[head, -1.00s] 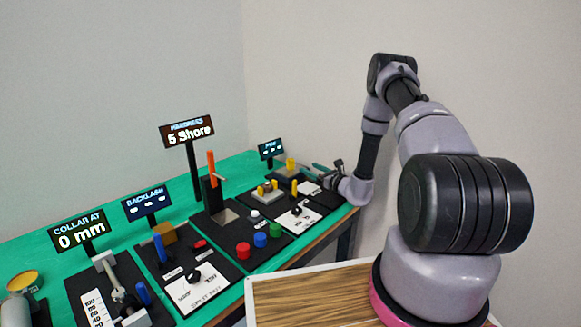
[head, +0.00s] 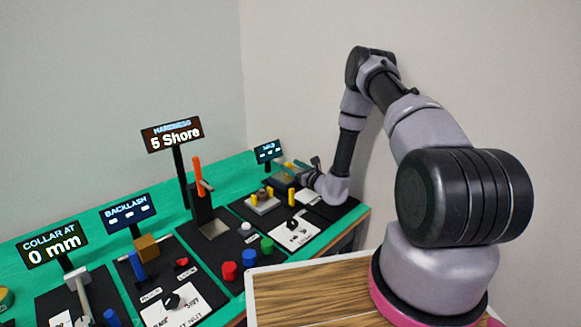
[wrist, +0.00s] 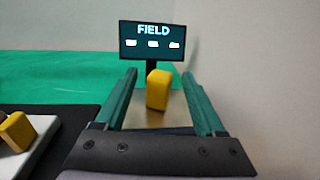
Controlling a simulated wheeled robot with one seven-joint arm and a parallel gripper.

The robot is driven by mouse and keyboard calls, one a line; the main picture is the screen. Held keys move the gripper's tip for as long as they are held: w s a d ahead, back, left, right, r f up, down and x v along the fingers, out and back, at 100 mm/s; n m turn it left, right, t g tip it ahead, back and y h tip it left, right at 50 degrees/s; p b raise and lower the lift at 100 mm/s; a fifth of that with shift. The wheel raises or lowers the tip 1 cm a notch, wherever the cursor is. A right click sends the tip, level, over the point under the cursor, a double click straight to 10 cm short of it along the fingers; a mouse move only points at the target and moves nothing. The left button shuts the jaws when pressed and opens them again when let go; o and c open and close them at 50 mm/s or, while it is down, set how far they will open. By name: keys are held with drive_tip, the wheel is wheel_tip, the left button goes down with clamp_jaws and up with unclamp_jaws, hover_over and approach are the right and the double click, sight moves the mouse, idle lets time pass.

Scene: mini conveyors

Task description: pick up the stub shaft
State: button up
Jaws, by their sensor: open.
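My gripper (head: 297,168) is open at the far right end of the bench, and its teal fingers also show in the wrist view (wrist: 160,100). A yellow block (wrist: 158,90) stands upright between and beyond the fingertips in the wrist view, with clear gaps on both sides. I cannot tell whether it is within the fingers' reach. No piece is plainly marked as the stub shaft, and I cannot tell which one it is.
A FIELD display (wrist: 153,42) stands behind the yellow block. Another yellow piece (wrist: 17,131) is at left. Red (head: 229,271), blue (head: 249,253) and green (head: 267,245) knobs stand nearer on the bench. A wall closes off the right side.

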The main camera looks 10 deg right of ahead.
clamp_jaws()
